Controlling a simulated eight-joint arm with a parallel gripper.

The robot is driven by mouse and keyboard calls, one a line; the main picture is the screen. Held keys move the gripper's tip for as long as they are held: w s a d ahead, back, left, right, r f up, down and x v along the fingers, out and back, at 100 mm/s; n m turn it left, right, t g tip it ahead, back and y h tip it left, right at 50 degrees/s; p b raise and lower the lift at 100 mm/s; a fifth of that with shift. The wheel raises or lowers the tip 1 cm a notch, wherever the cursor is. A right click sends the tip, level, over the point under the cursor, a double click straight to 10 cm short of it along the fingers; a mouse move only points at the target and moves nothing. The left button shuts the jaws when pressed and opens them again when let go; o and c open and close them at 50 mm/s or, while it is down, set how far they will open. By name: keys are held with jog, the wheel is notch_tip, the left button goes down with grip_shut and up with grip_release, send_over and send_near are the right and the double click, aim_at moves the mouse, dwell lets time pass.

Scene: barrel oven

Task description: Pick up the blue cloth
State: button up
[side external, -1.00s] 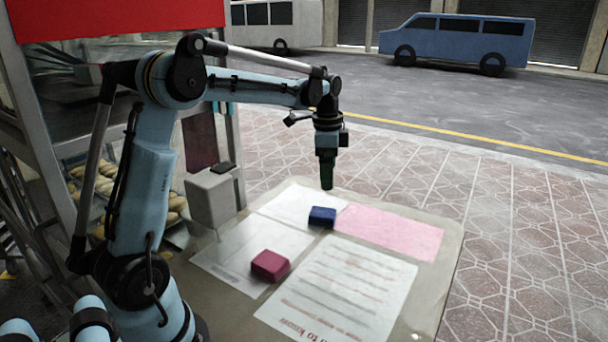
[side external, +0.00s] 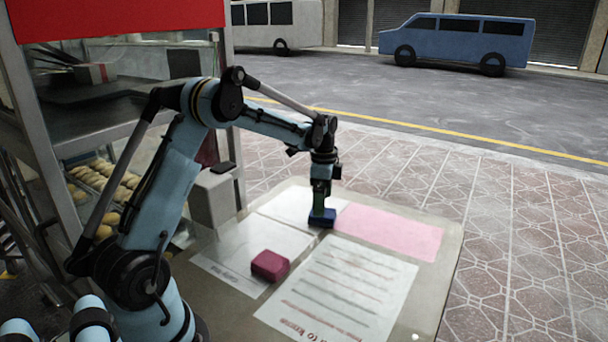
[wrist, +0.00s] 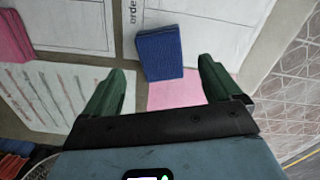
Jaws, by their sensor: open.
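The blue cloth (side external: 322,218) is a small folded block lying on the papers on the table, at the edge of the pink sheet. In the wrist view the blue cloth (wrist: 160,54) lies ahead of and between the two green fingers. My gripper (side external: 320,206) is directly above the cloth in the side view, pointing down and very close to it. In the wrist view my gripper (wrist: 158,80) is open, with a finger to either side and clear gaps to the cloth. Whether the fingertips reach down beside the cloth is hard to tell.
A dark pink folded cloth (side external: 270,265) lies nearer on the table (side external: 440,285). A pink sheet (side external: 395,232) and a printed white sheet (side external: 345,290) lie flat. A grey box (side external: 212,198) stands at left, by shelves of bread (side external: 105,185).

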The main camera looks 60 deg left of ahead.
jog(key=shift+w+f, duration=0.1)
jog(key=shift+f, duration=2.15)
jog(key=c, duration=1.2)
jog(key=shift+c, duration=0.2)
jog(key=shift+r, duration=0.5)
jog(key=r, duration=0.2)
jog(key=d+r, duration=0.1)
jog(key=r, duration=0.1)
jog(key=shift+d, duration=0.15)
jog(key=s+d+r, duration=0.1)
jog(key=d+r, duration=0.5)
jog(key=d, duration=0.4)
jog(key=shift+d, duration=0.15)
